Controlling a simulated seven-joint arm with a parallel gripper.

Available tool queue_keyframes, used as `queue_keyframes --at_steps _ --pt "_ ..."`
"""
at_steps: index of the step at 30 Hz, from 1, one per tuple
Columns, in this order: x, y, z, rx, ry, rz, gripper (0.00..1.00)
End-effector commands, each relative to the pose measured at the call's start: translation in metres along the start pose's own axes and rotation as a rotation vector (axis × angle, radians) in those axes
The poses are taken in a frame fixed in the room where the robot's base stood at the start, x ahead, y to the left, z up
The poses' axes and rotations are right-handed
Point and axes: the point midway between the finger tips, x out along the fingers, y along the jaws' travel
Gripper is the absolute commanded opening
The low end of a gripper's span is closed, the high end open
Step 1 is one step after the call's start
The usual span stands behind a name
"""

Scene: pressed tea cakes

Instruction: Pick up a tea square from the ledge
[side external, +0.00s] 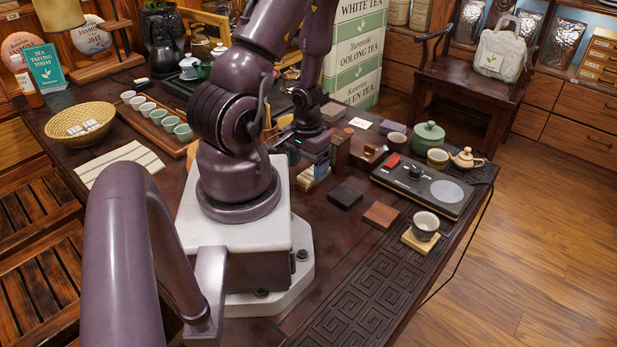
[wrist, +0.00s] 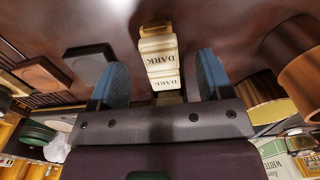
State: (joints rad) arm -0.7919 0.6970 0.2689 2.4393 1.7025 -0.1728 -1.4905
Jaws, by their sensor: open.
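Small cream blocks printed "DARK" (wrist: 160,68), which look like the tea squares, show one behind the other in the wrist view, with a yellowish piece (wrist: 158,29) at their far end. My gripper (wrist: 162,62) is open, with one blue finger on each side of the blocks and visible gaps to both. In the side view my gripper (side external: 312,168) is low over the table just beyond my base, near pale and yellow pieces partly hidden by my arm. The ledge under the blocks is not clearly visible.
A black slab (side external: 345,195) and a brown slab (side external: 380,215) lie on the table right of my gripper. A black tray with a scale (side external: 425,185), a green lidded pot (side external: 428,137) and a cup (side external: 426,224) stand farther right. Wooden blocks (side external: 340,148) stand close to my gripper.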

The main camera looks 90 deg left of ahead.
Motion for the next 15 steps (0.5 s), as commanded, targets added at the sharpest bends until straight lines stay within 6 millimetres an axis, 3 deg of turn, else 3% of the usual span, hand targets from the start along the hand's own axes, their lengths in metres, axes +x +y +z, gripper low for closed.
queue_keyframes --at_steps 6,15 --pt "0.017 0.002 0.001 -0.001 -0.008 0.004 0.72" --pt "0.025 0.0 0.0 0.0 -0.001 0.0 0.72"
